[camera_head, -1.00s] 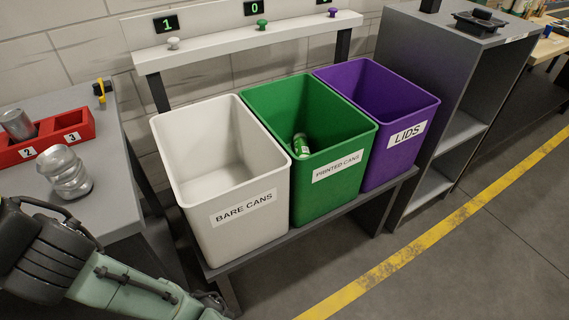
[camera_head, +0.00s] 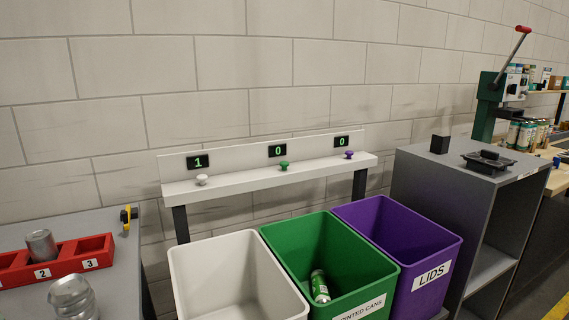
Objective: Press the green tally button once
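The green tally button (camera_head: 283,166) stands in the middle of a white shelf (camera_head: 240,184) behind the bins. The counter display (camera_head: 277,150) above it reads 0. The white button (camera_head: 202,180) is to its left, under a display (camera_head: 198,162) reading 1. The purple button (camera_head: 349,155) is to its right, under a display (camera_head: 342,142) reading 0. The green bin (camera_head: 284,236), labelled for printed cans, stands below the green button and holds one green-and-white can (camera_head: 319,287). My gripper is not in view.
The white bin (camera_head: 186,262) and the purple lids bin (camera_head: 447,247) flank the green one. A table at left holds a red numbered rack (camera_head: 62,268) and metal cans (camera_head: 72,297). A grey cabinet (camera_head: 415,170) stands at right. The space above the shelf is clear.

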